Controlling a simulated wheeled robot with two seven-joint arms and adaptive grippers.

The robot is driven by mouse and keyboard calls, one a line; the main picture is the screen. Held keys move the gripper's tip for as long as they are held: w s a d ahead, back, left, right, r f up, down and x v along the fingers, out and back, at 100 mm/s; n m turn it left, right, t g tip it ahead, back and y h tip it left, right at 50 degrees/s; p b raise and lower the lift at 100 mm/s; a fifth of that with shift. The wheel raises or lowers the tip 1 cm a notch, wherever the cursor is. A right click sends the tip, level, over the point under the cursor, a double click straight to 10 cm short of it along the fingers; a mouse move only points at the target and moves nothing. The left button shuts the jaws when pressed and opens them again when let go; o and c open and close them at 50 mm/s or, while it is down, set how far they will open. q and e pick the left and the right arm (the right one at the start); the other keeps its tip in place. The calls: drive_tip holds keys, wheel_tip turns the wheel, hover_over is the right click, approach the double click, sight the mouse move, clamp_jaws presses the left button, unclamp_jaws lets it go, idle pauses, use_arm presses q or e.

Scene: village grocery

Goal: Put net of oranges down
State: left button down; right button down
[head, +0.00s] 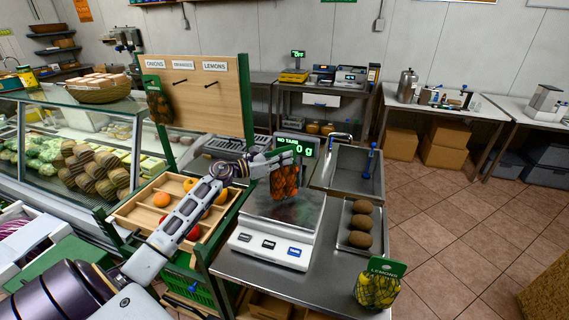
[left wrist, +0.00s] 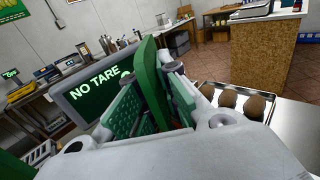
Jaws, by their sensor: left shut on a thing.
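My left gripper (head: 270,160) is shut on the green header card of the net of oranges (head: 285,183). The net hangs upright below the fingers, over the steel plate of the scale (head: 268,248). The scale's display (head: 305,146) reads "NO TARE" and 0 g. In the left wrist view the green card (left wrist: 151,75) stands between the two green finger pads, and the net below is almost hidden by the gripper. My right gripper is not in view.
A tray of several brown round fruits (head: 361,225) lies right of the scale, before a steel sink (head: 355,170). A net of lemons (head: 377,290) is at the counter's front right. A wooden fruit crate (head: 130,212) and a pegboard (head: 205,115) with another net are at left.

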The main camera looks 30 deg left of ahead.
use_arm(q)
drive_tip(key=shift+f, duration=1.15)
drive_tip(key=c, duration=1.6)
unclamp_jaws()
drive_tip(key=shift+f, duration=0.1)
drive_tip(key=shift+c, duration=0.2)
